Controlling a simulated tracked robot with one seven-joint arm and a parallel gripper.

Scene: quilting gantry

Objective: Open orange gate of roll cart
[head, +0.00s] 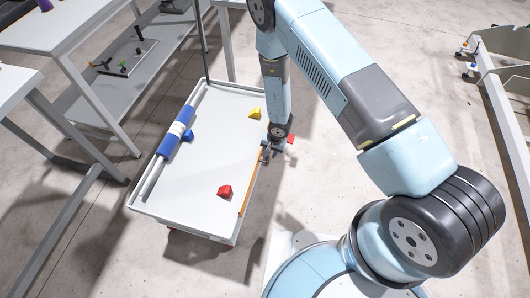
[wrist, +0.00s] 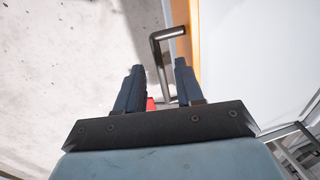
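The roll cart (head: 208,140) is a white shallow tray on a low frame, left of my arm in the head view. Its orange gate (head: 249,184) is a thin strip along the right side, and it shows as an upright orange band in the wrist view (wrist: 182,45). A dark bent handle (wrist: 155,52) sticks out from the gate. My gripper (wrist: 159,70) is open, with one finger on each side of the handle's lower leg. I see a gap on the left; contact on the right I cannot tell. In the head view my gripper (head: 268,150) is at the gate side.
A red piece (head: 291,139) shows beside my gripper. Tables (head: 60,35) stand left and a metal frame (head: 500,95) right. Floor between is clear.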

